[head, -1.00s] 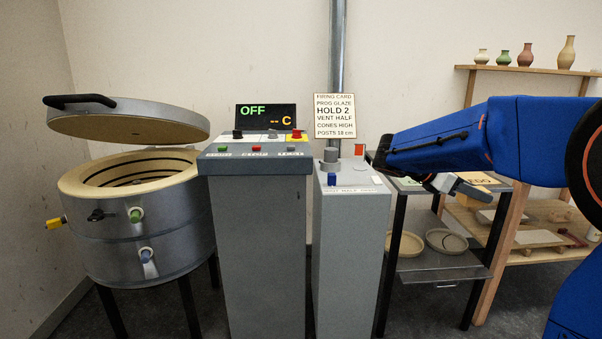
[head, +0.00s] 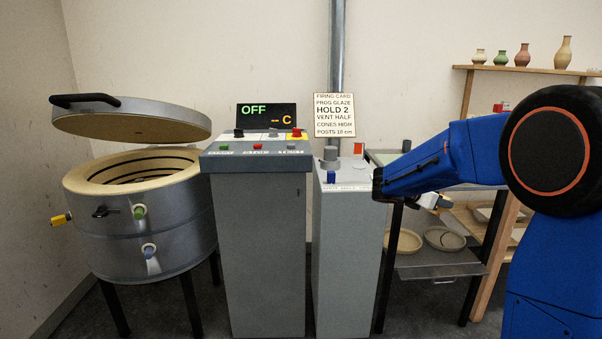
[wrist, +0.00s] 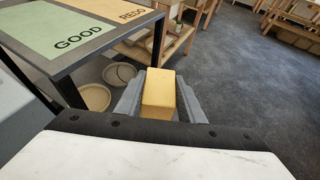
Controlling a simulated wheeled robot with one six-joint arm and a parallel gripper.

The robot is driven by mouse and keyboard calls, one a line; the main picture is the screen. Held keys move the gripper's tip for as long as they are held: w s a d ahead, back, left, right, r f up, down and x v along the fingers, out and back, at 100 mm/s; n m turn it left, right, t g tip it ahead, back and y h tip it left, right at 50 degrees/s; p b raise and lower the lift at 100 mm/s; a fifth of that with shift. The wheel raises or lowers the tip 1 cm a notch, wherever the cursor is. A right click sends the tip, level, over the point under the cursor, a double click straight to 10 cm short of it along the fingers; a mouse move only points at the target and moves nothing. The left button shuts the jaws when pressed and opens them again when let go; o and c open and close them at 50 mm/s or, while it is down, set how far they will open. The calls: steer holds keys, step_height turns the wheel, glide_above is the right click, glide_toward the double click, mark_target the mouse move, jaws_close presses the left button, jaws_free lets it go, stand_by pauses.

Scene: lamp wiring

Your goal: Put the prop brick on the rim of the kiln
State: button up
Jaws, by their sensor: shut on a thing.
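The prop brick, a yellow-tan block (wrist: 158,92), sits between the two grey fingers of my gripper (wrist: 157,98) in the wrist view. My gripper is shut on it. In the head view my gripper (head: 432,201) is right of the grey pedestals, in front of the table, and mostly hidden behind my blue arm. The kiln (head: 150,225) is a round grey metal drum at the far left. Its pale rim (head: 82,184) is bare where it shows. The lid (head: 135,122) is raised above it. My gripper is well away from the kiln.
A control pedestal (head: 255,240) and a narrower pedestal (head: 345,250) stand between the kiln and my gripper. A table (wrist: 98,47) with GOOD and REDO areas is beside my gripper, with round dishes (wrist: 95,97) below. Shelving stands behind. Open floor (wrist: 250,90) shows at right.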

steer(key=w+a+f+n+t+y, duration=0.2)
steer(key=w+a+f+n, duration=0.1)
steer(key=f, duration=0.4)
steer(key=w+a+f+n+t+y, duration=0.2)
steer(key=w+a+f+t, duration=0.15)
steer(key=f, duration=0.35)
steer(key=a+f+n+y, duration=0.2)
steer(key=a+f, duration=0.2)
steer(key=f, duration=0.4)
steer(key=a+f+n+t+y, duration=0.1)
steer(key=a+f, duration=0.3)
steer(key=f, duration=0.4)
steer(key=shift+s+a+f+n+y, duration=0.25)
steer(key=shift+f+n+y, duration=0.1)
steer(key=shift+n+y, duration=0.2)
